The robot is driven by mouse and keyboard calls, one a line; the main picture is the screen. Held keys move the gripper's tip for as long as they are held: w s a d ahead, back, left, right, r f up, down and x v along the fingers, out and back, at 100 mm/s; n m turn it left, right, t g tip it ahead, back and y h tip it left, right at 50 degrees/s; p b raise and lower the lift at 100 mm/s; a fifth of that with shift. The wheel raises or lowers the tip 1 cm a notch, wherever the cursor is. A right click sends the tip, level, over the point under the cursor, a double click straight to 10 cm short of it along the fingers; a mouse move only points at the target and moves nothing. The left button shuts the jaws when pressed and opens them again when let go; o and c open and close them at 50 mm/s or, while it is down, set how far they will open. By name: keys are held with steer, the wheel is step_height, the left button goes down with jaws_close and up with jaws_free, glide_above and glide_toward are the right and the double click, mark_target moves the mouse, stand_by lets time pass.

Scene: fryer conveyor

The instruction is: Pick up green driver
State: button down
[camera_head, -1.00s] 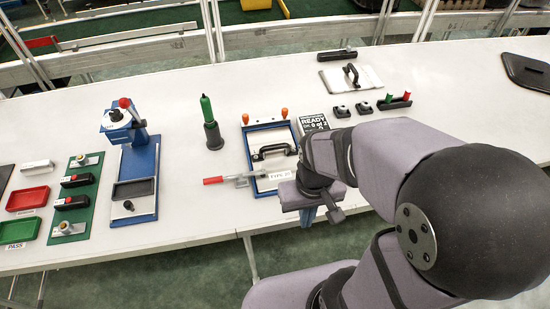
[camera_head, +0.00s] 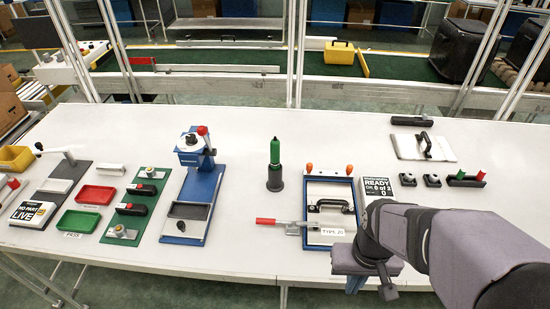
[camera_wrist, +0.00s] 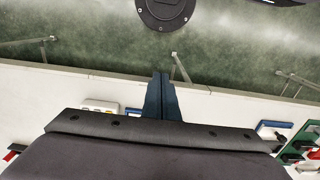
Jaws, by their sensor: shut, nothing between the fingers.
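The green driver (camera_head: 275,152) stands upright in a dark round holder (camera_head: 275,179) near the middle of the white table. Its green handle points up. My gripper (camera_head: 355,284) is at the table's front edge, to the right of the driver and nearer the camera, well apart from it. In the wrist view my gripper's blue fingers (camera_wrist: 162,95) are together with nothing between them. The driver is not clearly visible in the wrist view.
A blue-framed fixture (camera_head: 347,190) with orange knobs and a red-handled clamp (camera_head: 266,221) lies between my gripper and the driver. A blue press (camera_head: 192,200) stands left of the driver. Bare table (camera_head: 240,135) lies behind it.

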steer(key=c, duration=2.4)
jaws_free()
steer(key=shift+c, duration=0.2)
steer(key=o, duration=1.1)
steer(key=shift+w, duration=0.1)
steer(key=n+t+y+b, duration=0.3)
steer(key=t+y+b, duration=0.1)
steer(key=t+b, duration=1.1)
glide_toward(276, 153)
steer(key=w+a+f+t+p, duration=0.1)
steer(key=w+f+t+p, duration=0.1)
steer(key=w+f, duration=0.15)
steer(key=shift+w+a+r+t, duration=0.15)
steer(key=shift+a+r+t, duration=0.2)
steer(key=shift+r, duration=0.3)
steer(key=shift+d+p+x, duration=0.2)
steer(key=shift+p+x, duration=1.1)
steer(key=shift+x, duration=2.4)
